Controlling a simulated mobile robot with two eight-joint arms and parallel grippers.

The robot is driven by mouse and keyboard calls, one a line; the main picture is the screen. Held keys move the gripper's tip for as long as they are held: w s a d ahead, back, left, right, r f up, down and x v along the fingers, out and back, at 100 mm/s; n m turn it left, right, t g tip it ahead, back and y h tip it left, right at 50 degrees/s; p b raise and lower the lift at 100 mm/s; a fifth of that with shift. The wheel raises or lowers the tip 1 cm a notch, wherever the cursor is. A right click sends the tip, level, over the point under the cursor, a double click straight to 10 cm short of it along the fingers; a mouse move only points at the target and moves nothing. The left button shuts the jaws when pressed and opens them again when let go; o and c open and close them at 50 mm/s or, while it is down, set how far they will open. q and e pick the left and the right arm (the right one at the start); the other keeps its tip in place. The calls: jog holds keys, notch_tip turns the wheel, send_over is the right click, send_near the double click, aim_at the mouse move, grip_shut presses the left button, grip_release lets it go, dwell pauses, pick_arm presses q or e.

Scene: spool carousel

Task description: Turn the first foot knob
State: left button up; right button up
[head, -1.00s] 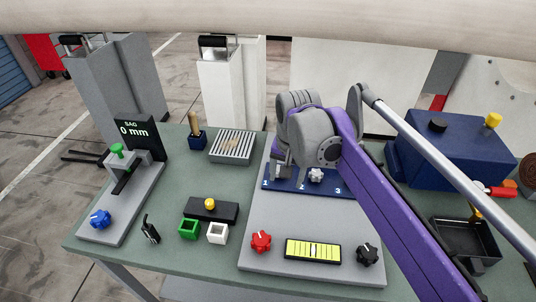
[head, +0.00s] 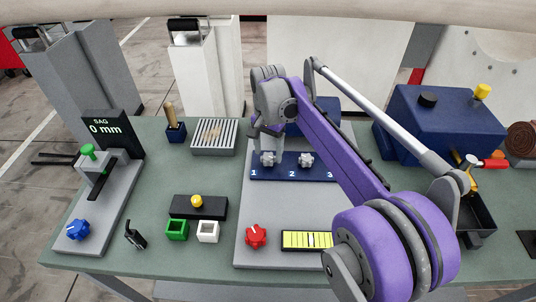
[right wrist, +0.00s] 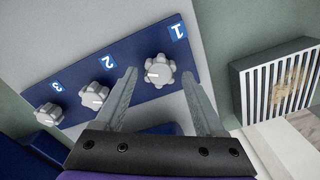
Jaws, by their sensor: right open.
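The blue strip (head: 280,175) carries grey lobed knobs numbered 1, 2 and 3. Knob 1 (head: 267,159) is at its left end, and knob 2 (head: 305,160) is right of it; knob 3 is hidden behind my arm in the head view. My right gripper (head: 268,141) is above and behind knob 1. In the right wrist view, the open fingers of my right gripper (right wrist: 160,77) lie either side of knob 1 (right wrist: 159,70); I cannot tell contact. Knob 2 (right wrist: 94,95) and knob 3 (right wrist: 48,115) also show there. My left gripper is out of view.
A red knob (head: 256,236) and a yellow-green level (head: 306,240) sit on the grey plate's front. A vented box (head: 214,136) is left of the plate. A dark blue machine (head: 446,122) is at the right.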

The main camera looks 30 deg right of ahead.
jog(key=shift+f, duration=0.8)
grip_shut()
